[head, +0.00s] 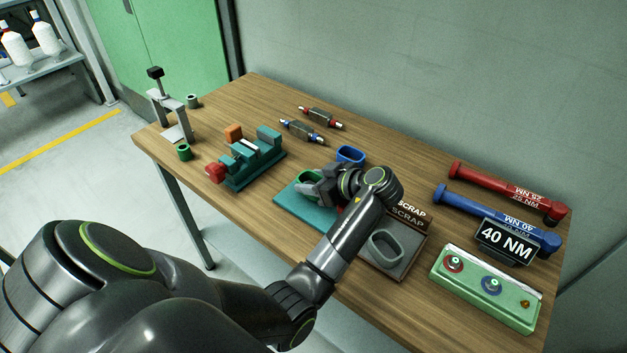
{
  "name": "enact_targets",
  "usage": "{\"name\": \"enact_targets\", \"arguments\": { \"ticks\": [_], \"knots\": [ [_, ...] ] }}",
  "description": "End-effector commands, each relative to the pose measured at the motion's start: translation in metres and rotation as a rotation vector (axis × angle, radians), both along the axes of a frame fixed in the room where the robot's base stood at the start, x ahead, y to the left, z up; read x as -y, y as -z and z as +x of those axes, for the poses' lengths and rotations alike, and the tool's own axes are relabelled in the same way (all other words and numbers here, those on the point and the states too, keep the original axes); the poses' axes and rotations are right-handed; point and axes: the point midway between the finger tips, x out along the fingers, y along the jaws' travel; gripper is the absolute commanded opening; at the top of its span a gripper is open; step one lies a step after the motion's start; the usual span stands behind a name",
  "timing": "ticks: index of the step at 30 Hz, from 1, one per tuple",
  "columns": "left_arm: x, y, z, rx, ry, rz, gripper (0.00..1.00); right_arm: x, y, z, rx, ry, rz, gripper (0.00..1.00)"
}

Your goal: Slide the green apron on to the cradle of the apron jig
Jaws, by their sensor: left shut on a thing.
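The green apron (306,177) is a short oval ring over the left part of a teal mat (290,202). My left gripper (318,188) is shut on it; the fingers and wrist hide part of the ring. I cannot tell whether the apron touches the mat. A teal fixture (262,163), which looks like the apron jig, stands to the left, apart from the gripper. My right gripper is not in view.
A blue ring (350,155) stands just behind the gripper. A grey ring (386,246) lies in the scrap tray (372,273) at right. A metal press (172,112), rollers (302,131), torque tools (490,204) and a green box (478,292) are also on the table. Bare wood separates mat and fixture.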

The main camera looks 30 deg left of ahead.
Motion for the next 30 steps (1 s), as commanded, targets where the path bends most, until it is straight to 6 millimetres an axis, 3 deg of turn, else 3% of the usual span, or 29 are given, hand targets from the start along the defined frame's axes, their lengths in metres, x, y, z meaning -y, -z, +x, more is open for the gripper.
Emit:
{"name": "enact_targets", "arguments": {
  "ticks": [30],
  "knots": [
    [0.000, 0.021, 0.000, -0.002, 0.000, -0.002, 0.19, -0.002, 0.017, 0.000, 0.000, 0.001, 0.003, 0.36]
  ]
}}
